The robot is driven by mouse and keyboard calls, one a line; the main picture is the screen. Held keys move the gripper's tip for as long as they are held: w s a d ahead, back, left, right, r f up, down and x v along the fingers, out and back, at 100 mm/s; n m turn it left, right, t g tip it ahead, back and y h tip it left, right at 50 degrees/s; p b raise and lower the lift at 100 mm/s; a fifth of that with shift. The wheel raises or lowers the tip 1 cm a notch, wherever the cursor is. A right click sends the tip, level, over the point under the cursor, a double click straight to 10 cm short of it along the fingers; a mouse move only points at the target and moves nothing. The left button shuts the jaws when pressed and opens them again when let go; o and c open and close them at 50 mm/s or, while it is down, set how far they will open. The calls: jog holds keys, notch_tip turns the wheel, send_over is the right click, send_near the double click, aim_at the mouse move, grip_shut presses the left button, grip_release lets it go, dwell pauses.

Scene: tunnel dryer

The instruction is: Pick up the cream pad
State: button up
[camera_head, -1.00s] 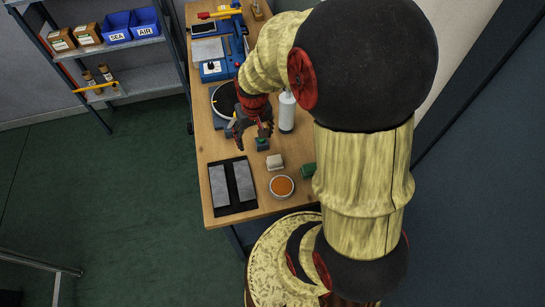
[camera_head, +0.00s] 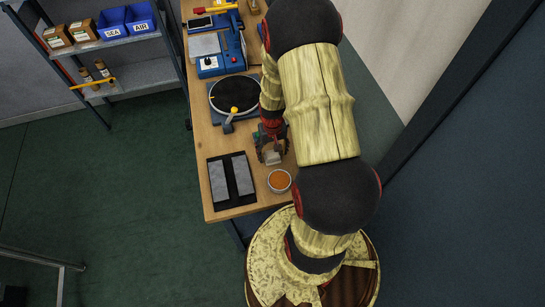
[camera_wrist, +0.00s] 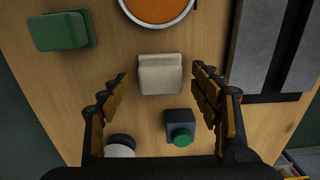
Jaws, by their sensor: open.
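The cream pad (camera_wrist: 160,75) is a small blocky piece lying on the wooden table. In the wrist view it sits between and just beyond the fingertips of my gripper (camera_wrist: 158,82), which is open and empty. In the head view my gripper (camera_head: 271,150) is over the pad (camera_head: 272,158), which is partly hidden by the fingers. I see no contact between fingers and pad.
A bowl of orange stuff (camera_wrist: 157,8) is close beyond the pad. A green block (camera_wrist: 61,31), a dark block with a green knob (camera_wrist: 180,129) and a white round top (camera_wrist: 120,146) surround it. A black tray with grey strips (camera_head: 231,201) lies left.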

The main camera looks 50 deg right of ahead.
jog(key=shift+f, duration=0.7)
jog(key=shift+c, duration=0.6)
jog(key=c, duration=1.1)
jog(key=shift+c, duration=0.2)
